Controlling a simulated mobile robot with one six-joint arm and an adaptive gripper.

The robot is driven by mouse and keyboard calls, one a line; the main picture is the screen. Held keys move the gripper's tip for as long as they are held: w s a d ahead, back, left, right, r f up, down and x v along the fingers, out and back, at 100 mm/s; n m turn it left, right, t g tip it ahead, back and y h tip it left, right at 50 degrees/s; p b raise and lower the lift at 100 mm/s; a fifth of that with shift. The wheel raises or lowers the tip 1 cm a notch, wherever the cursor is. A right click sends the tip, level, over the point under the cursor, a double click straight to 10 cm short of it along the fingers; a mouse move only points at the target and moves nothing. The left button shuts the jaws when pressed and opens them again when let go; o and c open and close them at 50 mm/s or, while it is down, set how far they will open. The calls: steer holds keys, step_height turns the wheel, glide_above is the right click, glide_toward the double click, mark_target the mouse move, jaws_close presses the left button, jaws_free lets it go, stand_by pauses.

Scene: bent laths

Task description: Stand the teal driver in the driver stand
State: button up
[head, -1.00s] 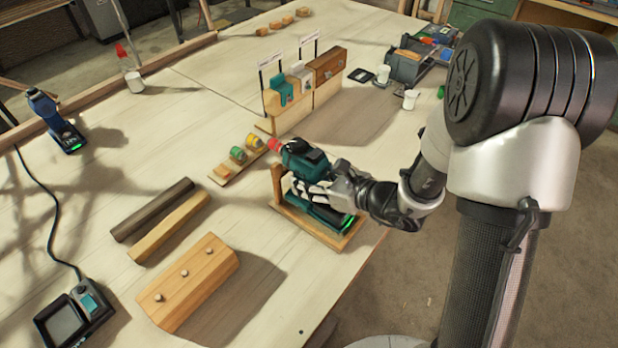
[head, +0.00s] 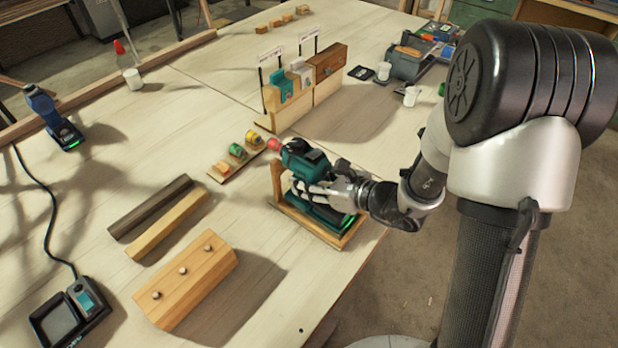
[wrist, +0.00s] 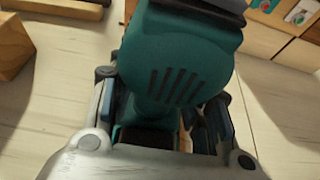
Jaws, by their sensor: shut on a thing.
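The teal driver (head: 303,160) has a red nose pointing to the upper left and a dark base with a green light. My gripper (head: 318,188) is shut around its grip. The wooden driver stand (head: 289,212) is a low tray with an upright post at its left end. The driver's base is at the tray, inside its rim as seen from the head; whether it rests on the floor of the tray I cannot tell. In the wrist view the driver's vented teal back (wrist: 180,65) fills the middle, between my gripper's fingers (wrist: 165,130).
A wooden block with pegs (head: 190,280) and two laths (head: 165,225) lie to the left. A blue driver (head: 55,120) stands at the far left. Tape rolls on a rack (head: 238,153) and a wooden holder with signs (head: 290,105) are behind the stand. The table's edge is close on the right.

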steer(key=shift+f+b, duration=0.6)
steer(key=shift+b, duration=0.1)
stand_by(0.7)
steer(key=o, duration=1.6)
steer(key=shift+f, duration=0.15)
